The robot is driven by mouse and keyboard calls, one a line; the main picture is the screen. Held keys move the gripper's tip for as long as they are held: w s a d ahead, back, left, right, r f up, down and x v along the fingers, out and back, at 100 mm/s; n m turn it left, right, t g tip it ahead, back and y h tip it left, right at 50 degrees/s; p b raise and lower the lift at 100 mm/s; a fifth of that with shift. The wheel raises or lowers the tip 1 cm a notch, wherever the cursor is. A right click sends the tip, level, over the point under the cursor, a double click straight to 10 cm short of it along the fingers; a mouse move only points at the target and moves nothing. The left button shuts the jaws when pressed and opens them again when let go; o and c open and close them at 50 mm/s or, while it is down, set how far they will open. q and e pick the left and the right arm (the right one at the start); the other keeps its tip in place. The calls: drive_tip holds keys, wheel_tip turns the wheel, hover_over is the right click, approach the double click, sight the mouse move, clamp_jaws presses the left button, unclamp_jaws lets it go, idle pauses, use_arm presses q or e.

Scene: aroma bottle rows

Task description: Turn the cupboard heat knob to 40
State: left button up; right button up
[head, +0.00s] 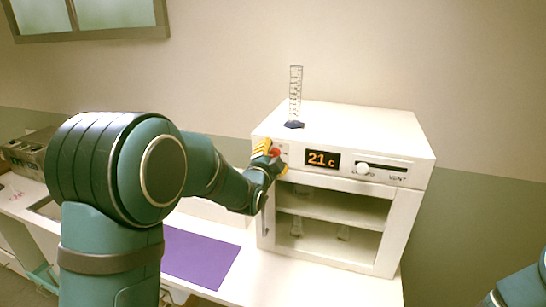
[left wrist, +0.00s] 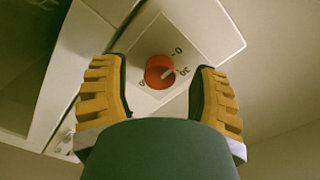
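The red heat knob (left wrist: 157,73) sits on a pale dial plate (left wrist: 150,98) on the cupboard front. Its white pointer mark points right in the left wrist view, toward a small label there; the labels are too small to read surely. My left gripper (left wrist: 158,76) is open, with one yellow finger on each side of the knob and a gap to it. In the head view the gripper (head: 267,158) is at the cupboard's upper left and partly covers the knob (head: 275,152). The white cupboard (head: 350,121) has a display (head: 322,159) reading 21 c. My right gripper is out of view.
A graduated cylinder (head: 295,92) stands on the cupboard top. A vent slider (head: 382,167) is right of the display. Glassware shows behind the cupboard's door. A purple mat (head: 200,258) lies on the white bench (head: 300,291) to the left.

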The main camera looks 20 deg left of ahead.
use_arm(q)
clamp_jaws()
